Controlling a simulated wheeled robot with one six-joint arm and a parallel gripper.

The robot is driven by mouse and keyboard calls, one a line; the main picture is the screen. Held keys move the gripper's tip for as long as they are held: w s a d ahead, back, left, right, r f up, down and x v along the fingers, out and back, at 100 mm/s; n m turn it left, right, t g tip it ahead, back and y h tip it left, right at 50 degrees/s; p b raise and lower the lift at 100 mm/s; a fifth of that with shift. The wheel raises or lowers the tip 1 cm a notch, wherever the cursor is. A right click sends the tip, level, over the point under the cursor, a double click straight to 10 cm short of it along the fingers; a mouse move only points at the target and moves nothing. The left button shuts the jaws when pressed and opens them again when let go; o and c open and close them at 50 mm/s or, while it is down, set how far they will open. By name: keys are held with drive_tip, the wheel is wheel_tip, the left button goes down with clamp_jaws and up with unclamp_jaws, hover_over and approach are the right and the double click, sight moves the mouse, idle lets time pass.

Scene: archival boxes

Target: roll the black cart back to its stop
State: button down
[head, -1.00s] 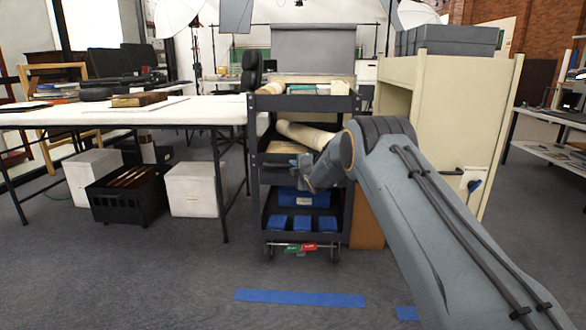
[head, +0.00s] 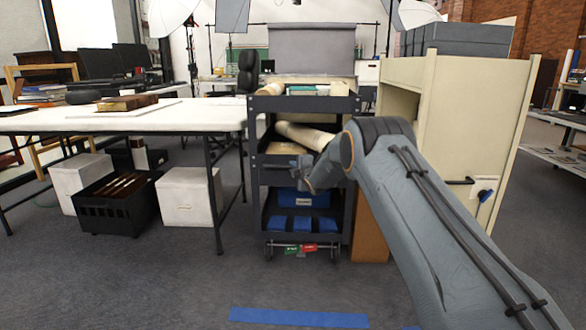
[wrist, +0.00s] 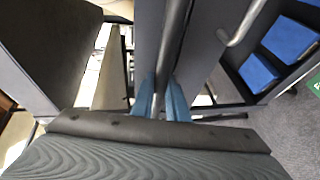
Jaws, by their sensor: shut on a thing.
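The black cart (head: 303,104) stands upright in the head view between the white table and the cream cabinet. Its upper shelves carry rolls and flat items; blue boxes (head: 300,223) lie on its low shelf. Red and green tags (head: 300,249) show at its base by the casters. My gripper (head: 304,176) is at the cart's near side, partly hidden by my arm. In the wrist view, my gripper's blue fingers (wrist: 163,100) are closed around a dark bar (wrist: 174,45) of the cart. The stop cannot be made out.
The white table (head: 120,118) is close on the left, with white boxes (head: 190,196) and a black crate (head: 117,203) under it. The cream cabinet (head: 455,105) and a brown panel (head: 369,228) are close on the right. Blue floor tape (head: 299,318) crosses clear carpet in front.

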drive_tip(key=c, duration=1.7)
unclamp_jaws()
drive_tip(key=shift+w+r, duration=0.1)
drive_tip(key=shift+d, duration=0.1)
drive_tip(key=p+v, duration=0.3)
drive_tip(key=v, duration=0.4)
drive_tip(key=shift+s+d+r, duration=0.1)
drive_tip(key=shift+s, duration=0.3)
